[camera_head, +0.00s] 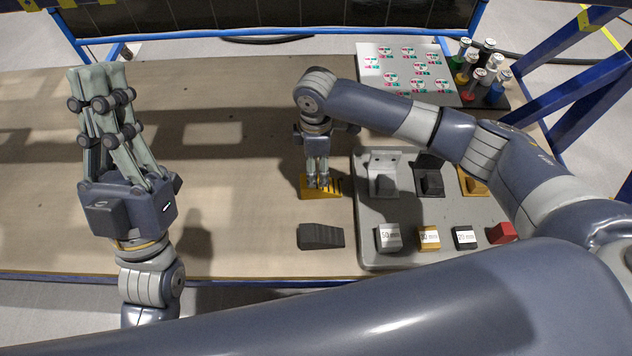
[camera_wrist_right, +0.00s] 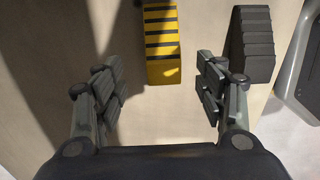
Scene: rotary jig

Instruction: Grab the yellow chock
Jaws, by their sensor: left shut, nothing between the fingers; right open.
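The yellow chock (camera_head: 334,188), a wedge with black stripes, lies on the table left of the grey tray. In the right wrist view the yellow chock (camera_wrist_right: 161,45) shows between and beyond the fingers. My right gripper (camera_head: 318,184) points down over it, open; its fingers (camera_wrist_right: 160,86) stand apart on either side with gaps to the chock. Whether the fingertips reach down to chock height is unclear. My left gripper (camera_head: 97,74) is shut and empty, raised at the left with its fingers pointing to the far side.
A black chock (camera_head: 320,236) lies nearer the front edge, close to the right finger in the wrist view (camera_wrist_right: 251,45). The grey tray (camera_head: 365,250) holds several blocks. A panel (camera_head: 375,60) and coloured-top pieces stand at the back right. The table's middle left is clear.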

